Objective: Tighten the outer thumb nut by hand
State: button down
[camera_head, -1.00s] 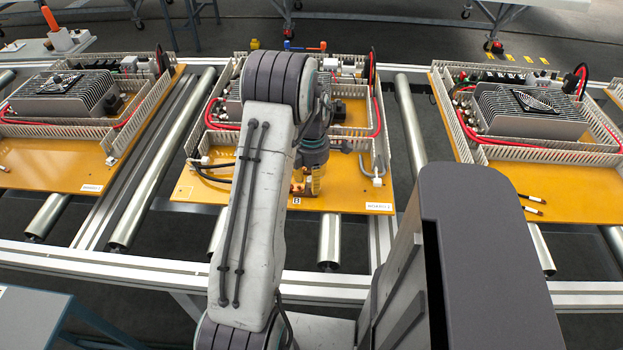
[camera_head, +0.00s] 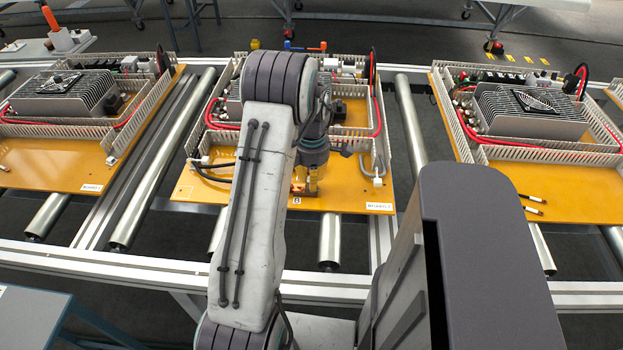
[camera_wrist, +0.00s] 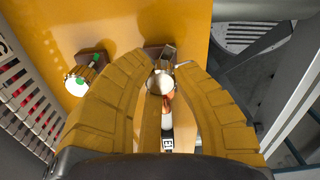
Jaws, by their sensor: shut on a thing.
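In the wrist view, the thumb nut (camera_wrist: 160,84) shows a pale round top on a terminal post with a dark brown base. My gripper (camera_wrist: 161,76) has its two yellow fingers closed around it, one on each side, and they hide its sides. A copper-coloured lug with a white sleeve (camera_wrist: 167,118) lies between the fingers, near a label marked B. A second post (camera_wrist: 82,79) with a white top and green mark stands apart to the left. In the head view my gripper (camera_head: 313,186) points down at the front of the middle orange board (camera_head: 345,203); the nut is hidden there.
White slotted duct walls (camera_head: 225,153) enclose the parts behind the gripper. A black cable (camera_head: 210,177) and a grey bent cable (camera_head: 372,170) lie nearby. Similar boards stand left and right on the roller conveyor (camera_head: 160,165). The board's front strip is mostly bare.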

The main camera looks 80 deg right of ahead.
jog(key=m, duration=0.4)
jog(key=shift+m, duration=0.3)
jog(key=m, duration=0.4)
jog(key=shift+m+b, duration=0.3)
jog(key=shift+b, duration=0.05)
jog(key=c, duration=1.2)
grip_release()
jog(key=n, duration=0.5)
jog(key=shift+n, duration=0.4)
jog(key=n, duration=0.5)
jog(key=shift+w+d+b, duration=0.1)
jog(key=shift+b, duration=0.2)
